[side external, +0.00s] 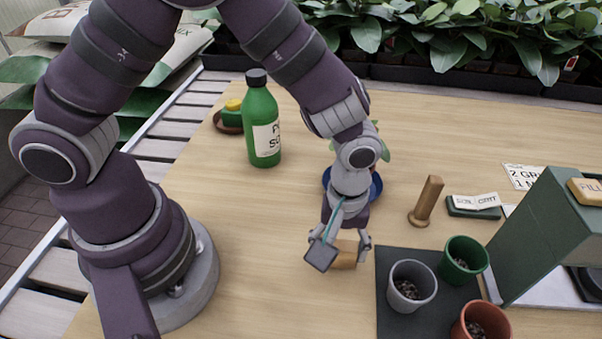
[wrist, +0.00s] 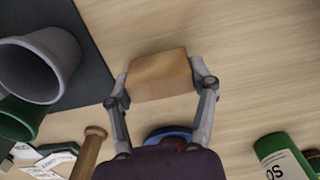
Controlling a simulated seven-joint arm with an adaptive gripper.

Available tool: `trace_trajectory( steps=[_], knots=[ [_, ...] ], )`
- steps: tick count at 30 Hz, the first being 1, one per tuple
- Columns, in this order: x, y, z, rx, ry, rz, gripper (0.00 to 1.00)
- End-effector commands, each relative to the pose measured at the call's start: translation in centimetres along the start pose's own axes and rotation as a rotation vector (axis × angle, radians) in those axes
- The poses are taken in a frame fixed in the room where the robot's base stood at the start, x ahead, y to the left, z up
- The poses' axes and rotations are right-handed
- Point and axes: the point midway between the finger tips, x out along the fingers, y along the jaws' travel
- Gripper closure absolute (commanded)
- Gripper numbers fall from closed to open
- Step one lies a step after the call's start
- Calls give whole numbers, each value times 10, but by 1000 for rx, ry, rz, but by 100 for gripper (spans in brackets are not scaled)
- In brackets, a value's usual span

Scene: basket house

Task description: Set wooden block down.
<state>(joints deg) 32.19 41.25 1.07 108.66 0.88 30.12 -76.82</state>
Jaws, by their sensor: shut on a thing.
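The wooden block (side external: 346,254) is a light brown, box-shaped piece in the side view, beside the dark mat's left edge. My gripper (side external: 340,246) is shut on it, with one finger on either side. In the wrist view the block (wrist: 160,75) sits between the two fingertips of my gripper (wrist: 162,85), over bare tabletop. I cannot tell whether its underside touches the table. Part of the block is hidden behind a finger in the side view.
A dark mat (side external: 386,323) holds grey (side external: 412,285), green (side external: 463,260) and terracotta (side external: 482,322) pots at the right. A wooden tamper (side external: 427,200) stands behind them. A blue dish (side external: 376,185) is behind my gripper; a green bottle (side external: 262,125) stands further left. Table left of the block is clear.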

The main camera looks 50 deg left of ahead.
Motion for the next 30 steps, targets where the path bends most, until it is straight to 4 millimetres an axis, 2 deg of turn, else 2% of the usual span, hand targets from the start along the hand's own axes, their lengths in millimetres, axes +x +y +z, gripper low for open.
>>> trace_trajectory(
  steps=[3, 12, 13, 19, 27, 30],
  knots=[
    [12, 0, 0, 0, 1, -1, 64],
    [14, 0, 0, -1, 0, 0, 64],
    [14, 0, 0, -1, 0, 0, 41],
    [14, 0, 0, -1, 1, 1, 16],
    [13, 0, 0, -1, 1, 1, 16],
    [8, 1, 0, -1, 1, 4, 16]
  ],
)
